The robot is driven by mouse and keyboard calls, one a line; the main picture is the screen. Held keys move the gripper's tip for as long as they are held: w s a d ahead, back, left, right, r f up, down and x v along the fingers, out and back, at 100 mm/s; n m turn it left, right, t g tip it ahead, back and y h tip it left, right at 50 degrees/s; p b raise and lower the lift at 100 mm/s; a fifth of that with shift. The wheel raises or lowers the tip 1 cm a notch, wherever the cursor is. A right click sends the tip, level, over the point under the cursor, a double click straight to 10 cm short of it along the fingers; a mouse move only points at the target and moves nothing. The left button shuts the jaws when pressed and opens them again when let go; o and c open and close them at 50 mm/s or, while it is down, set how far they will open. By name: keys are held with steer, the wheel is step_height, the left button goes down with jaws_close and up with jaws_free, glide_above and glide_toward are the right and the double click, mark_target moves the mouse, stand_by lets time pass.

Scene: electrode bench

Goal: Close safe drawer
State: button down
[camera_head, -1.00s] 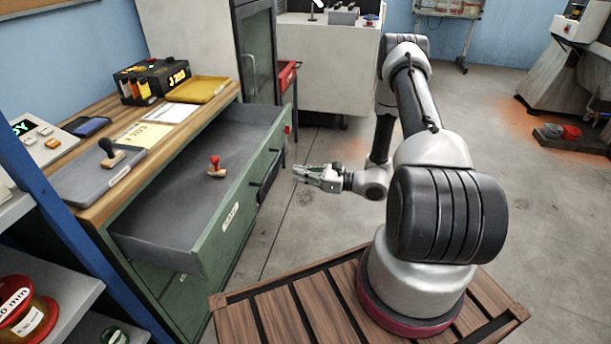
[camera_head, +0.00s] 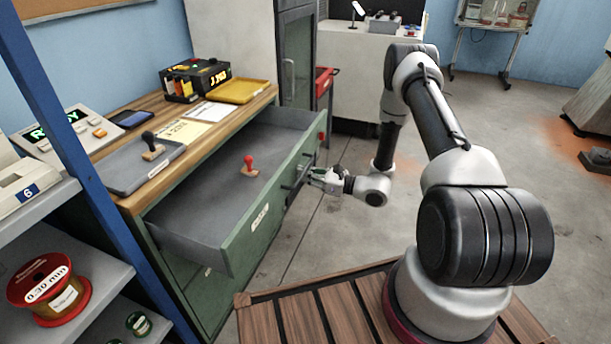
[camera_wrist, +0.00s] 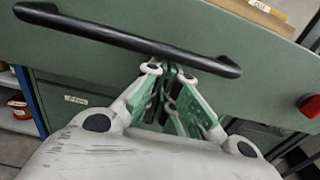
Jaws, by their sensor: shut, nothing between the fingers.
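The drawer (camera_head: 203,225) is pulled out of the green cabinet, with a grey inside and a green front. A red-knobbed stamp (camera_head: 249,168) stands in it. The drawer front carries a black bar handle (camera_wrist: 120,38) and a red knob (camera_wrist: 310,106). My gripper (camera_head: 318,176) is at the outer side of the drawer front, close to the handle. In the wrist view my gripper (camera_wrist: 172,72) has its green-padded fingers together, with the tips at the handle's underside near its right end. I cannot tell whether they touch it.
The wooden cabinet top (camera_head: 180,160) holds a black-handled stamp (camera_head: 152,146) on a grey plate, papers, a yellow tray (camera_head: 238,91) and a black box (camera_head: 195,80). A blue-posted shelf (camera_head: 75,265) stands at left. The floor (camera_head: 345,225) beside the drawer is clear.

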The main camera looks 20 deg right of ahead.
mark_target(241, 167)
steer(key=x, duration=2.3)
steer(key=shift+w+a, duration=0.15)
steer(key=shift+a, duration=0.05)
steer(key=shift+w+a, duration=0.35)
steer(key=shift+a, duration=0.05)
steer(key=shift+r, duration=0.1)
